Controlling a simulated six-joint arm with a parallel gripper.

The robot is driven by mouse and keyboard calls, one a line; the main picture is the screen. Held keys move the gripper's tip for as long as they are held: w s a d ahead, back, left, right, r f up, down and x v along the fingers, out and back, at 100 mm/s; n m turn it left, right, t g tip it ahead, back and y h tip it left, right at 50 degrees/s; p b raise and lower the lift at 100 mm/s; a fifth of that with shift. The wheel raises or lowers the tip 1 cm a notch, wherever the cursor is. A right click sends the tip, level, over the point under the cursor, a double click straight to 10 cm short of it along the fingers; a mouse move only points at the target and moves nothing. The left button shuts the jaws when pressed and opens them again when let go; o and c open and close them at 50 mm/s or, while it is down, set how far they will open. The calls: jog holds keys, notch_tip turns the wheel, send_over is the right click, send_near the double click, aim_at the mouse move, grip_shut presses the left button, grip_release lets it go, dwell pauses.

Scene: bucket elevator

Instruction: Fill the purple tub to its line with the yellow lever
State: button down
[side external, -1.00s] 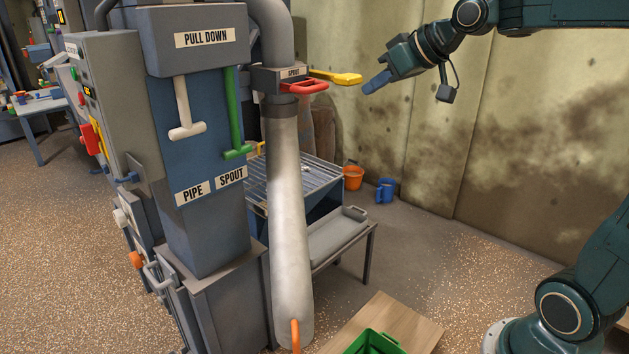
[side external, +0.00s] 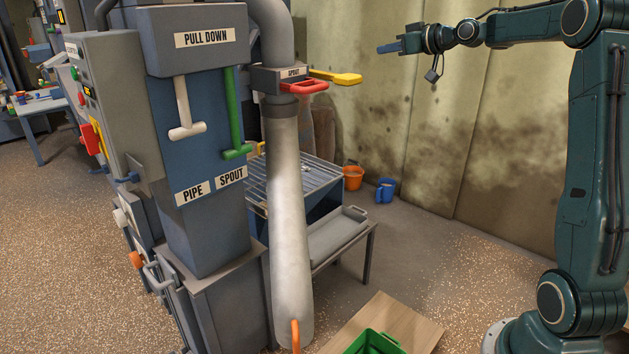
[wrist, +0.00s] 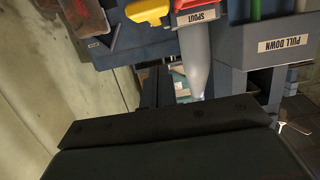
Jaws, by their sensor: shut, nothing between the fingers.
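The yellow lever (side external: 335,76) sticks out to the right from the spout block, just behind the red handle (side external: 302,87). Its yellow grip also shows at the top of the wrist view (wrist: 148,11). My gripper (side external: 386,48) is shut and empty, above and to the right of the yellow lever in the side view, with a gap between them. The spout's grey pipe (side external: 286,210) runs down from the block to near a wooden board (side external: 405,322). I see no purple tub in either view; a green container (side external: 375,342) is cut off at the bottom edge.
A white pull handle (side external: 184,110) and a green one (side external: 235,120) hang on the blue column. A slatted table (side external: 315,175) and grey tray (side external: 338,235) stand behind the pipe. Orange and blue buckets sit by the wall. The air around my gripper is clear.

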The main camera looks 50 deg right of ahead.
jog(key=shift+d, duration=0.5)
jog(key=shift+w, duration=0.1)
send_over(358, 76)
jog(key=shift+a+f, duration=0.25)
jog(key=shift+f, duration=2.95)
jog(key=shift+f, duration=0.1)
